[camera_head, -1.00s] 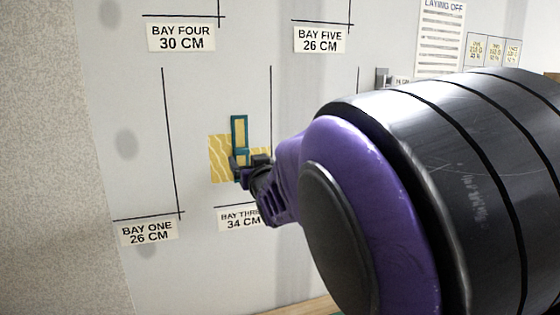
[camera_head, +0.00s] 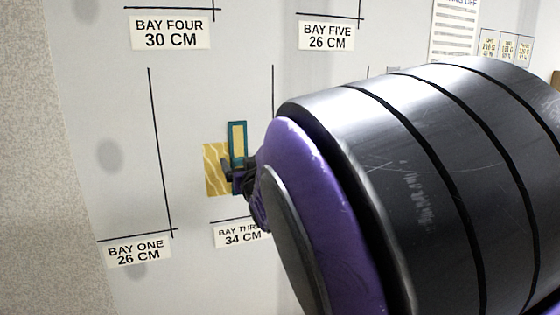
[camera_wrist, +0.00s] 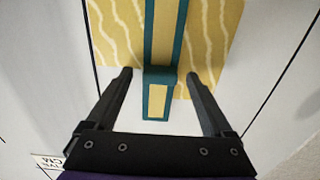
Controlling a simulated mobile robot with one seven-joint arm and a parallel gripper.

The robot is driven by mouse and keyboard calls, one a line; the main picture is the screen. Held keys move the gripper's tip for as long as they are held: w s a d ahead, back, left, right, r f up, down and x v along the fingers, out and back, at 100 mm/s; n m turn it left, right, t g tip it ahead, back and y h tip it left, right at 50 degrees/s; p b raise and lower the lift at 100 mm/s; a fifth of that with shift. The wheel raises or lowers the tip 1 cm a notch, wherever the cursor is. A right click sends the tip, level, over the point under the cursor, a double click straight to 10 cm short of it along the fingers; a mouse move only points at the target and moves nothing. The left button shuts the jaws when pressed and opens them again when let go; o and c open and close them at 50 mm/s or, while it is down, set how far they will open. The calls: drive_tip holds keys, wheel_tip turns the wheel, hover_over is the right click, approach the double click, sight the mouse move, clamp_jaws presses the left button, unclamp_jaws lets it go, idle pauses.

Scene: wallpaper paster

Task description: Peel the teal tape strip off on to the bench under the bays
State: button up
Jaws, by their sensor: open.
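The teal tape strip (camera_head: 237,137) stands upright on the wall over a yellow wavy-patterned sheet (camera_head: 214,170). It has teal edges and a pale yellow middle. In the wrist view the strip (camera_wrist: 147,101) runs down the centre, with a solid teal crosspiece (camera_wrist: 160,76). My gripper (camera_wrist: 159,74) is open, with one finger on each side of the crosspiece and a visible gap at both sides. In the head view my gripper (camera_head: 234,178) is at the strip's lower part, which it and my arm partly hide. The bench is not in view.
Black lines mark bays on the grey wall. A printed notice (camera_head: 454,32) hangs at the upper right. My arm hides the lower right.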

clamp_jaws()
idle(0.5)
drive_tip(key=shift+s, duration=0.1)
drive_tip(key=shift+v, duration=2.25)
drive_tip(key=shift+s+d, duration=0.1)
drive_tip(key=p+v, duration=0.1)
drive_tip(key=v, duration=0.6)
drive_tip(key=shift+r, duration=0.1)
